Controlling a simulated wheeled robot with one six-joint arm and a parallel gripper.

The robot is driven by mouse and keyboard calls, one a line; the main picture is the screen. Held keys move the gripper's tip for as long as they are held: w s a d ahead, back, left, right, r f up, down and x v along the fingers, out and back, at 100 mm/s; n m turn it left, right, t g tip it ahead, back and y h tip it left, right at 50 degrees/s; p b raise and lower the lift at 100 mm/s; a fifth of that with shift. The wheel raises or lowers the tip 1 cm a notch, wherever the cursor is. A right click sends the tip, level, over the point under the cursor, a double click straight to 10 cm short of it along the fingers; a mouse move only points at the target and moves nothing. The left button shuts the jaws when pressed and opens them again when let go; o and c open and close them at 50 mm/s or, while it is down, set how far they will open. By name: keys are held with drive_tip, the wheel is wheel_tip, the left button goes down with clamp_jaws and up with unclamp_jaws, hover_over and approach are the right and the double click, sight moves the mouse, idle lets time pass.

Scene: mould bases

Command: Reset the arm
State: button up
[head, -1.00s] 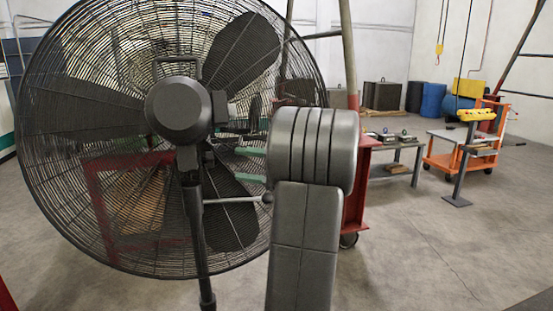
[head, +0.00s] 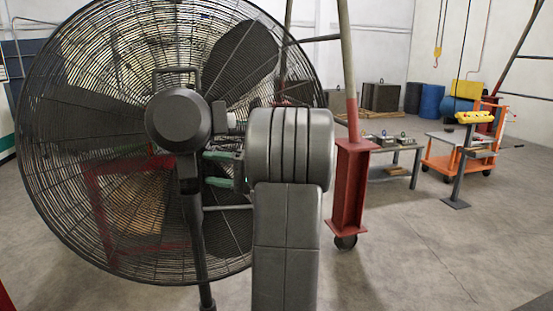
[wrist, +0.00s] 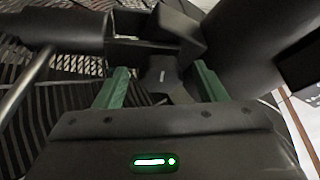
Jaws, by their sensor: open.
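My arm (head: 288,200) stands upright in the middle of the head view. My gripper (head: 221,169) shows left of its upper joint, partly hidden by the arm, with green fingers one above the other. In the wrist view my gripper (wrist: 162,82) has its two green fingers wide apart, and I see nothing held. Dark fan parts show beyond and between the fingertips; I cannot tell whether they touch.
A large black pedestal fan (head: 178,120) fills the left, close to my gripper. A red wheeled post (head: 350,185) stands right of my arm. A grey table (head: 385,172) and an orange cart (head: 440,163) are farther back.

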drive_tip(key=shift+f+b, duration=0.15)
drive_tip(key=shift+b, duration=0.2)
drive_tip(key=s+d+f+b, duration=0.1)
drive_tip(key=d+b, duration=0.1)
drive_tip(key=d, duration=1.2)
drive_tip(key=shift+m, duration=0.4)
drive_tip(key=a+p, duration=0.1)
drive_tip(key=a, duration=0.3)
drive_tip(key=a+r+p, duration=0.1)
drive_tip(key=a+p, duration=0.1)
drive_tip(key=a, duration=0.3)
drive_tip(key=w+a+r+p, duration=0.1)
drive_tip(key=a+p, duration=0.1)
drive_tip(key=a, duration=0.3)
drive_tip(key=shift+m+h+p, duration=0.3)
drive_tip(key=shift+p, duration=0.6)
drive_tip(key=m+h+p, duration=0.1)
drive_tip(key=m+p, duration=0.1)
drive_tip(key=p, duration=0.5)
drive_tip(key=shift+m, duration=0.4)
drive_tip(key=s+d+b, duration=0.1)
drive_tip(key=d+b, duration=0.4)
drive_tip(key=d, duration=0.8)
drive_tip(key=shift+d+f+t+b, duration=0.15)
drive_tip(key=shift+t+b, duration=0.15)
drive_tip(key=shift+b, duration=0.05)
